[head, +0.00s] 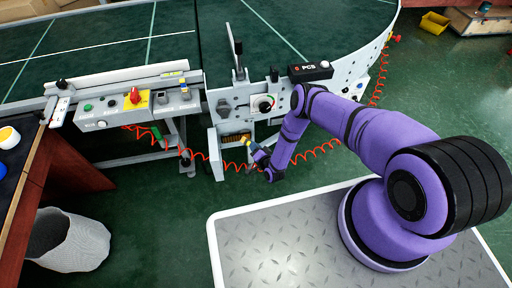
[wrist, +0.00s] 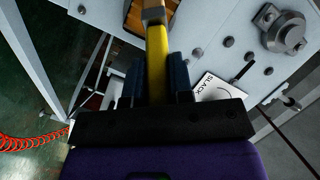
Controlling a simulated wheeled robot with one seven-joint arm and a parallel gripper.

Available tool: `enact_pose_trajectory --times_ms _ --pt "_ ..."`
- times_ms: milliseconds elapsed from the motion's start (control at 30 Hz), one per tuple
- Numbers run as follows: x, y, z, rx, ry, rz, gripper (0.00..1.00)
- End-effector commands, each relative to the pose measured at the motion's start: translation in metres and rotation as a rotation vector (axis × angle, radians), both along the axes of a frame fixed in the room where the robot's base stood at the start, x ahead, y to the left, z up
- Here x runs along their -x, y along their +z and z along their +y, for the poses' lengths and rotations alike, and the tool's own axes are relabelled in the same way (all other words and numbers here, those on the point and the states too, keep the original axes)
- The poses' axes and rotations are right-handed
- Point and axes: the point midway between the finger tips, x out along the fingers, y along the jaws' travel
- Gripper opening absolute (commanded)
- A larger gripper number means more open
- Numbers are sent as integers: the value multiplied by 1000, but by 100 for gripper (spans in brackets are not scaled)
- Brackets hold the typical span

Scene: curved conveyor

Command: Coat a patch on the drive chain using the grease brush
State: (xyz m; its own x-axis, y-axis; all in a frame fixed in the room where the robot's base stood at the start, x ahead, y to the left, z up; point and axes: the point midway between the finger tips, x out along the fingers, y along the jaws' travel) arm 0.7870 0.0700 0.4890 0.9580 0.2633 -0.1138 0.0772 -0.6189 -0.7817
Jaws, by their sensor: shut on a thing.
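My gripper (head: 258,153) is low beside the conveyor's white side housing. It is shut on the yellow handle of the grease brush (wrist: 157,65), which points away from the wrist between the two blue fingers (wrist: 157,82). The brush's tan upper part (wrist: 152,12) reaches the top edge of the wrist view, and its tip is out of that view. In the head view the brush (head: 247,143) is small and points at an opening in the housing. A brownish ribbed strip, likely the drive chain (head: 232,139), shows in this opening. I cannot tell whether the brush touches it.
The housing panel has a round bolted fitting (wrist: 284,32) and a plate marked SLACK (wrist: 210,88). A red coiled cable (head: 325,148) hangs near my arm. A control panel (head: 132,105), a wooden table (head: 62,165) and a bin (head: 68,240) are at left.

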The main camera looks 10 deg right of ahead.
Motion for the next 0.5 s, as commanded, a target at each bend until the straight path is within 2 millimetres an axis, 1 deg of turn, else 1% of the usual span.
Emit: enact_pose_trajectory --times_ms 300,500 --pt "0 0 25 -1 1 -1 0" --pt "0 0 31 0 1 -1 0"
